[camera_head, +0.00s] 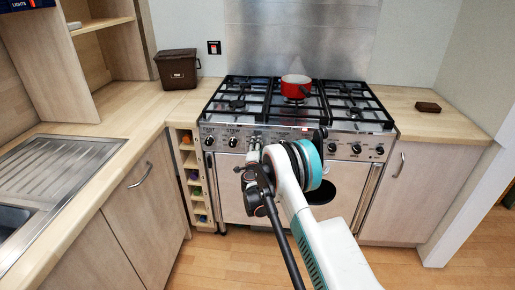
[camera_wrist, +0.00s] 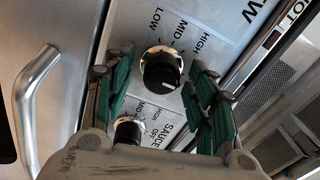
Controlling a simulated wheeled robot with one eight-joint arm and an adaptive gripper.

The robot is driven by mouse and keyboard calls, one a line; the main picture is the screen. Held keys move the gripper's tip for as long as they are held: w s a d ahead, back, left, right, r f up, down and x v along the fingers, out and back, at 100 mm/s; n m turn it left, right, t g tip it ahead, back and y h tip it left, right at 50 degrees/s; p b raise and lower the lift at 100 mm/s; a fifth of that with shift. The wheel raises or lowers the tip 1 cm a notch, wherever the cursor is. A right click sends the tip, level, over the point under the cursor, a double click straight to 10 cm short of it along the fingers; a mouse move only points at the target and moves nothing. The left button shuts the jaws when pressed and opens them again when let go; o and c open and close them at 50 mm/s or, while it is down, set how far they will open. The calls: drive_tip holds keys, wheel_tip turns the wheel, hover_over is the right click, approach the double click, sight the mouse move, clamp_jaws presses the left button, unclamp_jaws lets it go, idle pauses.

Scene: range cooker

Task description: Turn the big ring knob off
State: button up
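In the wrist view a black knob (camera_wrist: 160,68) with a bright metal collar sits between my gripper's green-padded fingers (camera_wrist: 157,72). LOW, MID and HIGH are printed around it. Its main name is not readable, so I cannot confirm that it is the big ring knob. A pale mark shows on its lower right side; the setting is unclear. The fingers are apart, one on each side, with no clear contact. A second knob (camera_wrist: 128,130), beside the word SAUCE, is partly hidden by my gripper. In the head view my gripper (camera_head: 252,150) is at the cooker's front panel.
The range cooker (camera_head: 345,126) has several more knobs, including one marked STEW (camera_head: 233,141). A red pot (camera_head: 295,86) stands on the hob. A metal handle (camera_wrist: 30,105) is left in the wrist view. Worktop (camera_head: 440,122) flanks the cooker; the floor (camera_head: 215,262) in front is clear.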

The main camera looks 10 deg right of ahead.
drive_tip(key=v, duration=1.2)
